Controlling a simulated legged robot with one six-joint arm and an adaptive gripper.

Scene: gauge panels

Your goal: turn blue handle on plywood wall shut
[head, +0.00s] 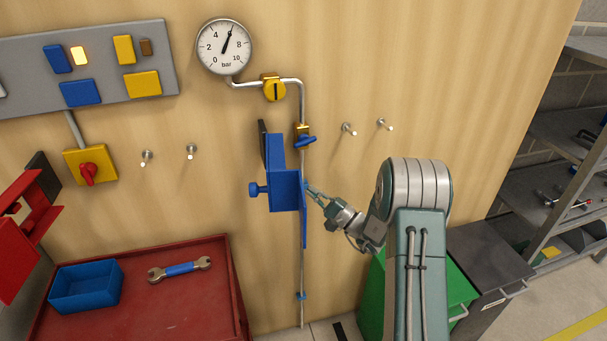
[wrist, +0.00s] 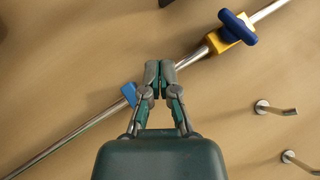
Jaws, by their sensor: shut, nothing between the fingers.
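The blue handle (head: 305,141) sits on a yellow valve body on the thin vertical pipe of the plywood wall (head: 430,60). In the wrist view the blue handle (wrist: 238,27) is at the upper right and lies across the pipe. My gripper (head: 309,187) is below the handle in the head view, at the right edge of a blue vise-like object. In the wrist view my gripper (wrist: 160,66) has its fingertips together, empty, over the pipe and apart from the handle. Whether the fingertips touch the pipe I cannot tell.
The blue vise-like object (head: 284,190) covers part of the pipe in the head view. A gauge (head: 224,46) points near 6, with a yellow valve (head: 274,88) beside it. Pegs (head: 348,129) stick out right of the pipe. A red bench (head: 200,295) stands lower left.

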